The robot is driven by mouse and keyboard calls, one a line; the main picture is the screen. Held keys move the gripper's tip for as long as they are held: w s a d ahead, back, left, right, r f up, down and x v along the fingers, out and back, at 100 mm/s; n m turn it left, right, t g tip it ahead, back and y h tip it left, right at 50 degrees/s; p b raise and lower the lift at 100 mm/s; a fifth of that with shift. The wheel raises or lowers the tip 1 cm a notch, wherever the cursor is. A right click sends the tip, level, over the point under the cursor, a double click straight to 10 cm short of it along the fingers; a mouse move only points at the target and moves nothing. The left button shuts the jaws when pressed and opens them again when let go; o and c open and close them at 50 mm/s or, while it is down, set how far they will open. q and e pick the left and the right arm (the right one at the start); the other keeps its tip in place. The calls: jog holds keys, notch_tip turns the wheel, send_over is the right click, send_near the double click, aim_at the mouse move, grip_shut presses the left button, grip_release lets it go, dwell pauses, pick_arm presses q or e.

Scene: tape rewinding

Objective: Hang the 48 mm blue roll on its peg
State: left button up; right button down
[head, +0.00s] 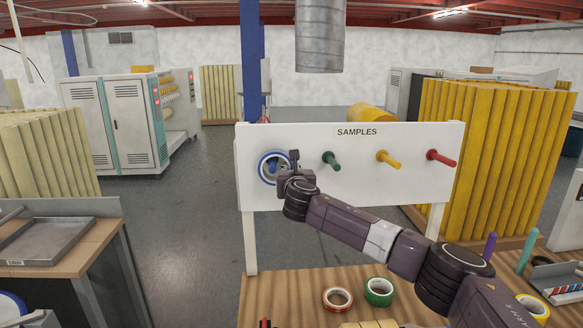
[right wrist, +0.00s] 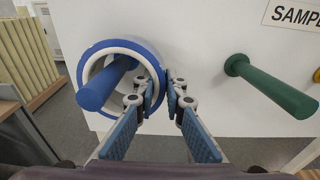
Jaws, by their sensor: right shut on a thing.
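The blue roll (head: 262,168) is at the left end of the white samples board (head: 345,195). In the right wrist view the blue roll (right wrist: 80,72) is around the blue peg (right wrist: 105,86), whose free end sticks out through the hole toward the camera. The roll is close to the board face; I cannot tell whether it touches it. My right gripper (right wrist: 160,88) is shut on the right side of the roll's ring. In the head view the right gripper (head: 285,172) hides part of the roll. My left gripper is not in view.
Green (head: 331,160), yellow (head: 388,159) and red (head: 441,157) pegs are bare to the right. A red roll (head: 327,300), a green roll (head: 368,292) and a yellow roll (head: 532,300) lie on the wooden table (head: 300,285). A metal tray (head: 45,243) is on the left bench.

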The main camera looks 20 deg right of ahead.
jog(key=shift+a+f, duration=0.2)
jog(key=shift+f, duration=0.5)
jog(key=c, duration=1.9)
grip_release()
jog(key=shift+r, duration=0.1)
jog(key=shift+s, duration=0.1)
jog(key=v, duration=1.1)
jog(key=shift+s+a, duration=0.15)
jog(key=shift+s, duration=0.2)
jog(key=shift+c, duration=0.7)
